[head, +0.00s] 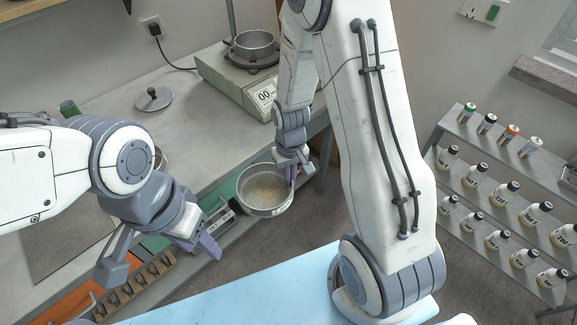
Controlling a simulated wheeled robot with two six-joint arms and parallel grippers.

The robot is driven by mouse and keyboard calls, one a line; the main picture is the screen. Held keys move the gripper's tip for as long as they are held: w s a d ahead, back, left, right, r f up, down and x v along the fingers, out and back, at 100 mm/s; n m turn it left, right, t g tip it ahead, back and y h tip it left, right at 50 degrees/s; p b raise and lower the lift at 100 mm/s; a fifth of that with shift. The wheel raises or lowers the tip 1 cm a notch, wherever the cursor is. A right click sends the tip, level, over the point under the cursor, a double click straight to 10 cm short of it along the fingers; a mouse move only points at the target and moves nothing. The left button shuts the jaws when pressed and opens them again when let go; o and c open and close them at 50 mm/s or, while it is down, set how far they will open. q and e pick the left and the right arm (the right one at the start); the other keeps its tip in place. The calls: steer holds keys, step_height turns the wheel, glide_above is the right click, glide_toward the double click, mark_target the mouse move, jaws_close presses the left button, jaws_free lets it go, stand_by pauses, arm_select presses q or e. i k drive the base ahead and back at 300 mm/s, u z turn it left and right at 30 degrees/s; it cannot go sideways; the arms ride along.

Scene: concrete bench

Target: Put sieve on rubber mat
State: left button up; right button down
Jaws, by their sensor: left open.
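A round steel sieve (262,205) with grainy tan material in it is near the bench's front edge, in the middle of the head view. My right gripper (292,168) reaches down to the sieve's right rim and appears shut on it. The fingertips are partly hidden there. The sieve overlaps the bench edge in the picture and seems held above it. A dark green flat surface, likely the rubber mat (227,190), shows just left of the sieve, partly covered. My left gripper (158,254) is open and empty at the lower left, its fingers spread wide.
A balance-like box (225,80) with a metal pan (255,43) stands at the back. A metal lid (154,98) and green cup (68,108) lie behind my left arm. A slotted wooden rack (135,285) is near the front edge. Bottle shelves (500,205) stand right.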

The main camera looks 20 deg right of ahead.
mark_target(64, 225)
steer(key=k, duration=0.15)
steer(key=u, duration=2.35)
steer(key=k, duration=0.8)
steer(key=z, duration=0.85)
steer(key=i, duration=1.5)
